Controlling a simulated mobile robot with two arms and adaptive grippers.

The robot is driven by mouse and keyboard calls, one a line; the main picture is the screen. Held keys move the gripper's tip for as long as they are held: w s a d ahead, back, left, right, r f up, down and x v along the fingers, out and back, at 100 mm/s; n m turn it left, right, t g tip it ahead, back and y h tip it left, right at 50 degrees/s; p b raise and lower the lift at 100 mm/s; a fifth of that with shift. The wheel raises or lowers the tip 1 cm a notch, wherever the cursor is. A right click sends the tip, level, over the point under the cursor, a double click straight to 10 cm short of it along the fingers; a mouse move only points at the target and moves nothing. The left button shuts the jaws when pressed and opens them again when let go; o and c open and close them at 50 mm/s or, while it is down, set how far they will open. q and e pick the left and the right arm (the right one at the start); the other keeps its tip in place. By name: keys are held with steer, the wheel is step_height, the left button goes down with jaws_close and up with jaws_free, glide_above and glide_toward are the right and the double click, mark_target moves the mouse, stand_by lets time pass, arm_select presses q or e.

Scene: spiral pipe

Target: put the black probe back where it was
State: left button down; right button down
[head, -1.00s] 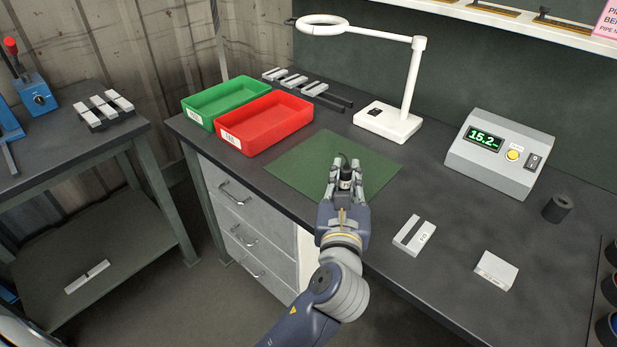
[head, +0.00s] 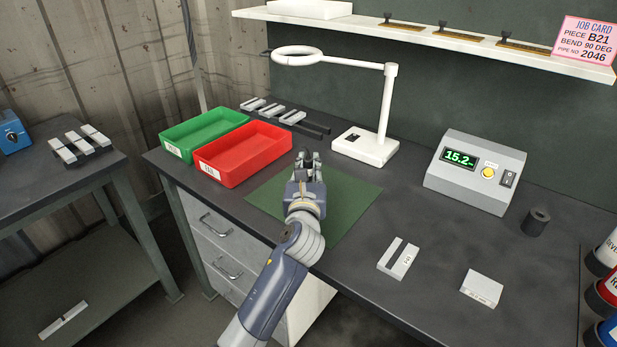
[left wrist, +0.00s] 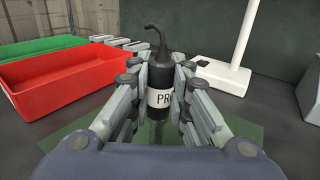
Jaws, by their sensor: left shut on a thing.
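My left gripper (head: 308,163) is shut on the black probe (head: 307,155) and holds it over the back part of the green mat. In the left wrist view, the probe (left wrist: 160,78) stands upright between the fingers (left wrist: 160,108). It has a white label reading "PR", partly hidden by a finger, and a thin cable curving from its top. A dark cylinder with a hole in its top (head: 536,222) stands on the bench at the right, clear of my gripper. My right gripper is not in view.
The green mat (head: 350,197) lies beside the red bin (head: 245,158) and green bin (head: 200,135). A ring lamp (head: 385,110) stands behind. A meter reading 15.2 (head: 475,172) and two pale blocks (head: 398,258) (head: 482,288) sit to the right. Bench between them is clear.

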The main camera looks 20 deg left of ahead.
arm_select(q)
steer(key=shift+f, duration=1.4)
steer(key=shift+f+b, duration=0.1)
steer(key=shift+b, duration=0.2)
steer(key=c, duration=1.5)
jaws_free()
steer(key=shift+s+d, duration=0.1)
steer(key=shift+s, duration=0.1)
steer(key=v, duration=1.1)
steer(key=shift+s, duration=0.35)
